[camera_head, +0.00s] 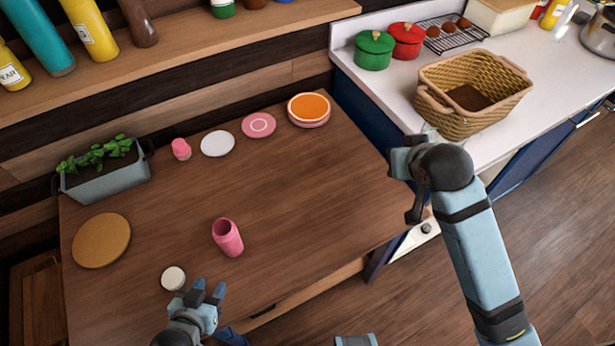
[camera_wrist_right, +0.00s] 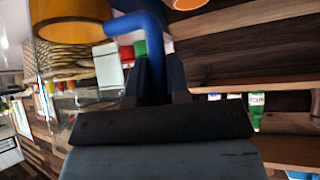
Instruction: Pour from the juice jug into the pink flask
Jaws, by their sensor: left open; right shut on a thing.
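My right gripper (camera_head: 410,172) is out past the table's right edge, well apart from the flask. In the right wrist view it is shut on the blue handle (camera_wrist_right: 150,45) of the juice jug, a clear vessel with amber juice (camera_wrist_right: 68,20). The jug's body is mostly hidden in the head view by my right gripper. My left gripper (camera_head: 207,292) is open and empty at the table's front, below and left of the flask.
A white round lid (camera_head: 173,278) lies near my left gripper. A cork-coloured disc (camera_head: 101,240), planter (camera_head: 107,180), small pink item (camera_head: 181,149) and plates (camera_head: 218,143) line the left and back. The wicker basket (camera_head: 463,122) stands on the counter.

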